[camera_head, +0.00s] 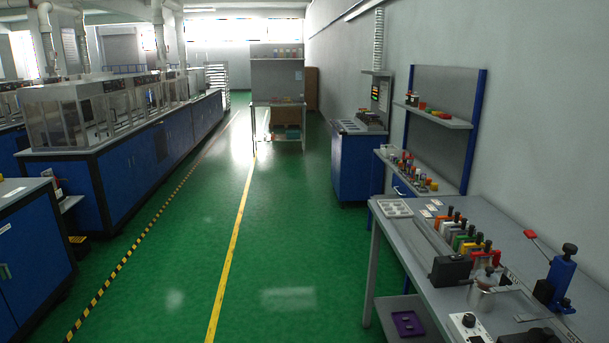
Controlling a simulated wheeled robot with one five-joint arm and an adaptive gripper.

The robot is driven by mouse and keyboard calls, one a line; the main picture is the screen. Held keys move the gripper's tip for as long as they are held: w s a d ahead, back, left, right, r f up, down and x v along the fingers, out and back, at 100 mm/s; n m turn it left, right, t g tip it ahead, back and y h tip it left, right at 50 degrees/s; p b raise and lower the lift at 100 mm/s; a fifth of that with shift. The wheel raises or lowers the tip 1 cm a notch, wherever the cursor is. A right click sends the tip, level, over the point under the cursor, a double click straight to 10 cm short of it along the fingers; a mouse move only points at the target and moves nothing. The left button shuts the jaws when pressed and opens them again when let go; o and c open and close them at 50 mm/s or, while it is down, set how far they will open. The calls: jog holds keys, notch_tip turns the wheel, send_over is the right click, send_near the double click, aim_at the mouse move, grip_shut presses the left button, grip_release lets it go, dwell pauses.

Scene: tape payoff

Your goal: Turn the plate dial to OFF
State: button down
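A black round dial (468,321) sits on a white-faced unit (470,330) at the front of the grey workbench (405,250), lower right. Its markings are too small to read, so I cannot tell its setting. A metal pot (482,298) with a brown-topped knob or handle stands just behind the dial. The unit's lower part is cut off by the frame's bottom edge. My gripper is not in view.
A black box (450,270), a row of coloured-handled tools (465,235), a white tray (395,208) and a blue press-like device (560,280) crowd the bench. A purple tray (407,323) lies on the shelf below. The green floor (290,250) left of the bench is clear.

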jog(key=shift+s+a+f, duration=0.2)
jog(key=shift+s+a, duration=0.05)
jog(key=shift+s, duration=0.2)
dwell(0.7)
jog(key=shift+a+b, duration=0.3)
jog(key=shift+b, duration=0.15)
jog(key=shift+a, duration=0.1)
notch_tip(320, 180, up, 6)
jog(key=p, duration=0.4)
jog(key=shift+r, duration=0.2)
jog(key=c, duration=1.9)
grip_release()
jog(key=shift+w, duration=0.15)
